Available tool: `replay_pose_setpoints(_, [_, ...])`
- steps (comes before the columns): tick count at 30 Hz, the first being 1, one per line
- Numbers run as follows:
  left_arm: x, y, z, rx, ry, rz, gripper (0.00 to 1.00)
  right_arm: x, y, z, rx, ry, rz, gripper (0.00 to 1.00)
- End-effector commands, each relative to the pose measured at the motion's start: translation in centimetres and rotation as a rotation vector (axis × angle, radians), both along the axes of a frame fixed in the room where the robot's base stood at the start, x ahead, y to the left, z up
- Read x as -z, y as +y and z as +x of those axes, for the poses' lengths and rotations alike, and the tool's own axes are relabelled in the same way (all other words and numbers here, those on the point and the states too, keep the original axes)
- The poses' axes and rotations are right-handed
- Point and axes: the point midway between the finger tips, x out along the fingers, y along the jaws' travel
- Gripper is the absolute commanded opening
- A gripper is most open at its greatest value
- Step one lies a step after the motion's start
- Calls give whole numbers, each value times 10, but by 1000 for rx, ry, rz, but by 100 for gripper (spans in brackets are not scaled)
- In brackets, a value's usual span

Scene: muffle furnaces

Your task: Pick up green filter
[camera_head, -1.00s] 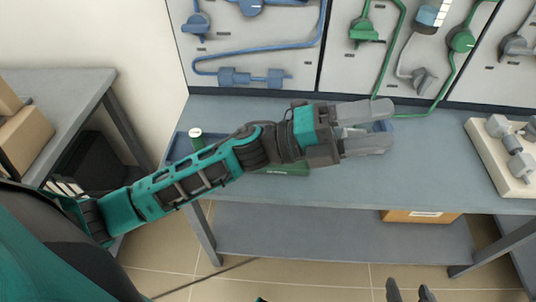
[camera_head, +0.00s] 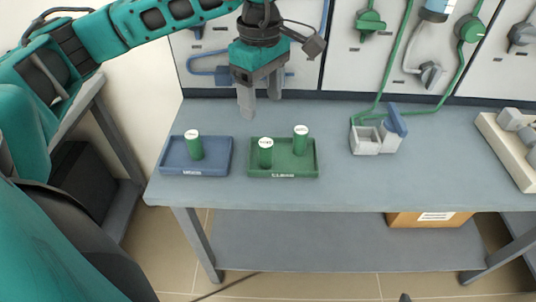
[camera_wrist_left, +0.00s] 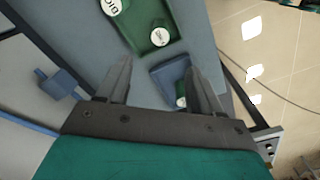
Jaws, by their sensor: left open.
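Three green cylindrical filters with white tops stand upright. One filter (camera_head: 194,147) is in the blue tray (camera_head: 222,168). The other two, a front filter (camera_head: 265,152) and a back-right filter (camera_head: 300,139), are in the green tray (camera_head: 285,170). My left gripper (camera_head: 260,112) is open and empty, pointing down above the bench behind the green tray. In the left wrist view, the blue tray (camera_wrist_left: 163,70) and its partly hidden filter (camera_wrist_left: 181,101) show between the open fingers, with the green tray (camera_wrist_left: 168,20) beyond. Only a dark tip of my right gripper (camera_head: 405,297) shows.
A grey box (camera_head: 366,142) with a raised blue lid stands right of the trays on the bench (camera_head: 340,182). A beige block (camera_head: 505,150) with grey parts lies at the right edge. The wall panel (camera_head: 340,70) with hoses and valves rises behind. The bench is clear between these things.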

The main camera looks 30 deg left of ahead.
Motion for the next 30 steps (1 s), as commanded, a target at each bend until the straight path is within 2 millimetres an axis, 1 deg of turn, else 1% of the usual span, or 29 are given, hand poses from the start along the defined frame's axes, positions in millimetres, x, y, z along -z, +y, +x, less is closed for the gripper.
replay_pose_setpoints(1, [9, 1, -1, 0, 4, 4, 66, 3, 0, 0, 0, 0, 0, 61])
replay_pose_setpoints(6, [43, 0, -1, -1, 6, 1, 66, 9, 0, 0, 1, 0, 1, 61])
replay_pose_setpoints(9, [59, -1, -1, -1, 5, 0, 66, 11, 0, 0, 3, 0, 2, 61])
replay_pose_setpoints(12, [68, -1, -1, -1, 3, -2, 66, 13, 0, 0, 4, 0, 4, 61])
replay_pose_setpoints(17, [76, -2, 0, -1, 3, -2, 66, 15, 1, -1, 5, 2, 6, 61])
replay_pose_setpoints(20, [86, -4, 0, 0, 4, -3, 66, 17, 1, -1, 7, 3, 6, 61])
replay_pose_setpoints(24, [108, -9, 0, 1, 4, -3, 66, 23, 0, -1, 7, 4, 6, 61])
replay_pose_setpoints(27, [121, -8, 0, -1, 4, -4, 66, 25, 0, -1, 7, 5, 5, 61])
replay_pose_setpoints(30, [125, -8, 1, -1, 3, -3, 66, 26, 0, -2, 7, 5, 5, 61])
